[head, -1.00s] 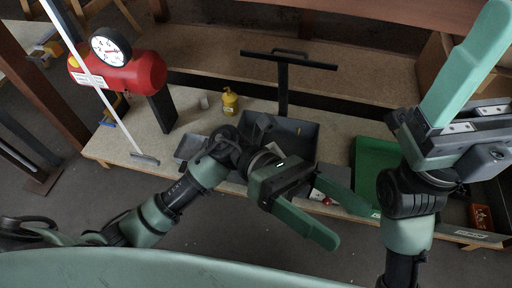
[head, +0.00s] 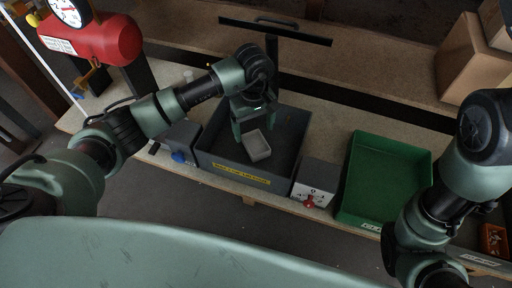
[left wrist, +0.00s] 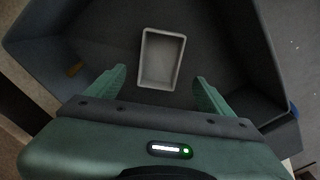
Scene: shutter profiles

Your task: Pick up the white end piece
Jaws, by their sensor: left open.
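A pale, off-white, shallow box-shaped piece (head: 256,146), the only thing that looks like the white end piece, lies in the dark grey bin (head: 212,166). In the left wrist view the piece (left wrist: 161,60) lies on the bin floor, its open side facing the camera. My left gripper (head: 254,120) is open over the bin, pointing down. In the left wrist view its fingers (left wrist: 161,76) stand on either side of the near part of the piece, with gaps; I cannot tell their height over it. My right arm is at the right edge; its gripper is out of view.
A green bin (head: 384,178) stands to the right, with a grey box with a red knob (head: 312,182) between. A grey box with a blue knob (head: 180,142) stands left. A black T-shaped stand (head: 272,40) and a red tank (head: 92,40) are behind.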

